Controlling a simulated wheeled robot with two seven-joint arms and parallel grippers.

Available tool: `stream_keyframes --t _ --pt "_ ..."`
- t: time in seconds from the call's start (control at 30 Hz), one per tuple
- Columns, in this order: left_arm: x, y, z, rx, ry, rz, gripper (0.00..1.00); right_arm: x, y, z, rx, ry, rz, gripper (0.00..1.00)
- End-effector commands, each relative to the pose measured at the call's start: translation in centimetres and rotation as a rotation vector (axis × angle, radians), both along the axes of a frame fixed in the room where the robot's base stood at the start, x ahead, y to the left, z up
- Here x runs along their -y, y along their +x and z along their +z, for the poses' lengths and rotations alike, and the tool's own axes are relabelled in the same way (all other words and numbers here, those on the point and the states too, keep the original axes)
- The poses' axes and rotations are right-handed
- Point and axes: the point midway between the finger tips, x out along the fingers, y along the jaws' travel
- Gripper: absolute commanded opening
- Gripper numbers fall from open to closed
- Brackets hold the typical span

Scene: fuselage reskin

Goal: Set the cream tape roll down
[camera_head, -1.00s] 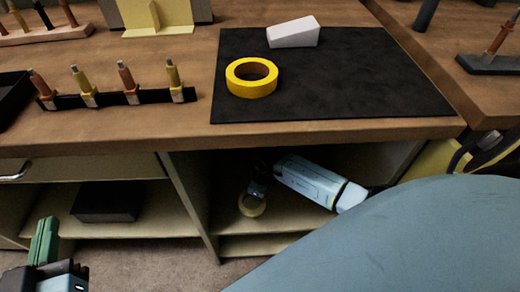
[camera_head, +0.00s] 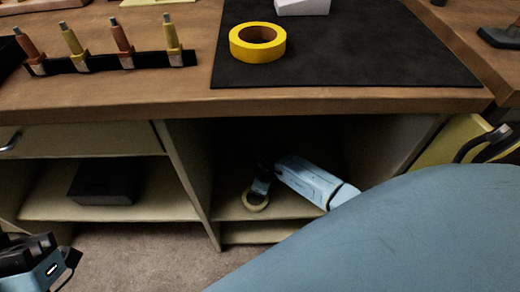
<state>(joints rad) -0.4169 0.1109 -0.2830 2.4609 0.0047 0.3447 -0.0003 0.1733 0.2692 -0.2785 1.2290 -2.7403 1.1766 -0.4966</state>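The cream tape roll (camera_head: 256,201) shows as a small pale ring inside the open bay under the workbench, low and close to the bay's shelf board (camera_head: 288,207). My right gripper (camera_head: 260,183) reaches into the bay from the right, with its fingers at the roll's upper side. The fingers are small and dark, so I cannot tell whether they grip the roll or whether it touches the board. My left gripper (camera_head: 28,262) is partly in view at the lower left corner; its fingers cannot be made out.
A yellow tape roll (camera_head: 257,43) lies on the black mat (camera_head: 350,50) on the bench. Several tools stand in a rack (camera_head: 105,63) to its left. A dark bin (camera_head: 103,184) sits in the left bay. A large blue-grey curved surface (camera_head: 400,235) covers the lower right.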

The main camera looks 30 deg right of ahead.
Motion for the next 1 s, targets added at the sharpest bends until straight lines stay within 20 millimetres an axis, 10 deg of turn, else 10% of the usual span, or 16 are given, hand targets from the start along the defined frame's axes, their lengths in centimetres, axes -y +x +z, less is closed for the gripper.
stream_keyframes --t 0.4,0.57,1.0 --pt "-0.1 -0.4 0.1 0.041 -0.012 0.000 0.00 0.1 0.1 -0.5 0.002 -0.001 0.001 0.00" --pt "-0.1 -0.4 0.2 0.041 -0.012 0.000 0.00 0.0 0.0 -0.4 0.001 0.000 0.000 0.31" --pt "0.1 0.3 0.1 -0.031 0.008 -0.001 0.00 0.1 -0.1 0.6 0.001 -0.001 0.001 0.32"
